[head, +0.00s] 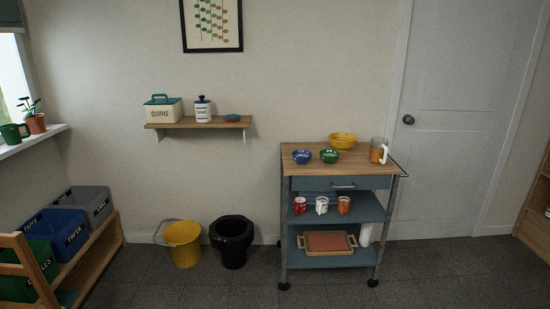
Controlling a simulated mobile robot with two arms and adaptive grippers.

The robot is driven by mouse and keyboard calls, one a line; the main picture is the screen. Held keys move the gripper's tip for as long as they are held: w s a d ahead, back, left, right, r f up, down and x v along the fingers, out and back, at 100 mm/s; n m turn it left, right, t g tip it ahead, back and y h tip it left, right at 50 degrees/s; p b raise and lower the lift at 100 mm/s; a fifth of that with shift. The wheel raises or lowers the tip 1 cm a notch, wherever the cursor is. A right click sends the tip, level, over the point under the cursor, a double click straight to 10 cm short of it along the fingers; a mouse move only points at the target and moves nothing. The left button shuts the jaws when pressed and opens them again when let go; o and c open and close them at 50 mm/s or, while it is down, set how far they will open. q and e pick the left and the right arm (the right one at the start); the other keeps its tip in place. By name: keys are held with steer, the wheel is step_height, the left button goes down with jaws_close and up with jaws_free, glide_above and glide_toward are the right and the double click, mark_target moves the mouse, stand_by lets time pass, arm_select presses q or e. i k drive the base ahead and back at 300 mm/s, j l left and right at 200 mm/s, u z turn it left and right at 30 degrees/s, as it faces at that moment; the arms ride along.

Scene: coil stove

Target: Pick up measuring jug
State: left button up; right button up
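What looks like the measuring jug (377,151) stands upright on the wooden top of the blue trolley (338,183), near its right edge. It is a clear-looking vessel with orange-brown on its side and a white handle on the right. A yellow bowl (343,140) is to its left and slightly behind. A green bowl (329,156) and a blue bowl (302,157) are further left. Neither of my grippers is in view.
The trolley's middle shelf holds several small cups (321,205); its lower shelf holds a tray (327,242). A yellow bucket (183,244) and black bin (232,241) stand left of it. A crate rack (110,240) is at far left. The floor in front looks clear.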

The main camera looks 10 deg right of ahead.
mark_target(379, 149)
steer(key=i, duration=0.95)
steer(key=i+z, duration=0.1)
steer(key=i, duration=0.9)
steer(key=j, duration=0.05)
